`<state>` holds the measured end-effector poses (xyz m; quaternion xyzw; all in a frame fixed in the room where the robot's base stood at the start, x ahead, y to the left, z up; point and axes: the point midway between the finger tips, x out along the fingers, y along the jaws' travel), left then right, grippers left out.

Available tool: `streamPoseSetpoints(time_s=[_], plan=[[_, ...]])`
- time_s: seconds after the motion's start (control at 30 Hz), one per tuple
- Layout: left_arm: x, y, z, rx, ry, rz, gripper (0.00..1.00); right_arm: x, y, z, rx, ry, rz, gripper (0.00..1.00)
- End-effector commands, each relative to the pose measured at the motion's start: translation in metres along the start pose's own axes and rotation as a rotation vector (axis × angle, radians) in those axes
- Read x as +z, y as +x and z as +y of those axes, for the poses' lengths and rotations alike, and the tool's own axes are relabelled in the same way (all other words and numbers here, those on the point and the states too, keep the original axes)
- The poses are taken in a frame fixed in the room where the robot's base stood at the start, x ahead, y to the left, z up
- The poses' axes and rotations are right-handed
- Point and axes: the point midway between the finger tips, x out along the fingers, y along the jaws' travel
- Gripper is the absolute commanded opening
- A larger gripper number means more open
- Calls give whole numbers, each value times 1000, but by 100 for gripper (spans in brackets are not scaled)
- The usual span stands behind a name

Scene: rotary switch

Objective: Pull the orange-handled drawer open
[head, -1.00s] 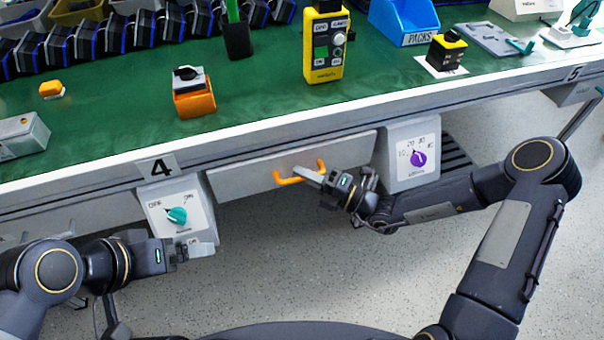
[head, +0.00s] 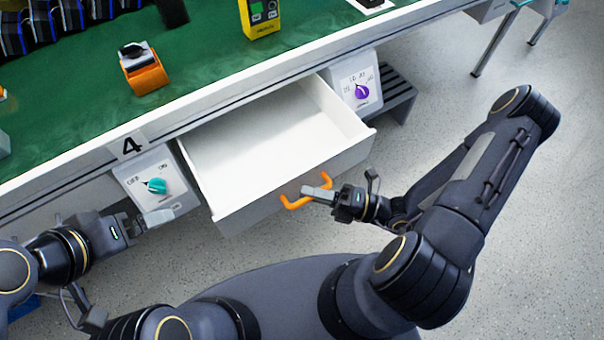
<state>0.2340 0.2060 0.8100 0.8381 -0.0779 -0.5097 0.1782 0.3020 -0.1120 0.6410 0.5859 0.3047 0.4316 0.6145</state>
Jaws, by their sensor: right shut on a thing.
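The drawer (head: 285,203) under the green-topped bench stands well out from the bench front, and its white inside shows empty. Its orange handle (head: 292,204) is on the front panel. My left gripper (head: 158,217) is below the panel with the teal knob, left of the drawer, apart from the handle. I cannot tell whether its fingers are open or shut.
A panel with a teal rotary knob (head: 157,186) is left of the drawer, and one with a purple knob (head: 362,91) is right of it. An orange-based switch box (head: 144,75) stands on the bench (head: 75,125). The floor (head: 440,60) at right is clear.

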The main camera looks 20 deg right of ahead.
Motion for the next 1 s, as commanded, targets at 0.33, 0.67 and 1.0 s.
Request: streamPoseSetpoints(time_s=[0.33, 0.67, 1.0], plan=[[0, -1, 0, 0, 0, 0, 96, -5, -5, 1, 0, -1, 0, 0], [0, -1, 0, 0, 0, 0, 96, -5, -5, 1, 0, 0, 0, 22], [-1, -2, 1, 0, 0, 0, 96, -4, -25, 1, -4, -3, -4, 22]])
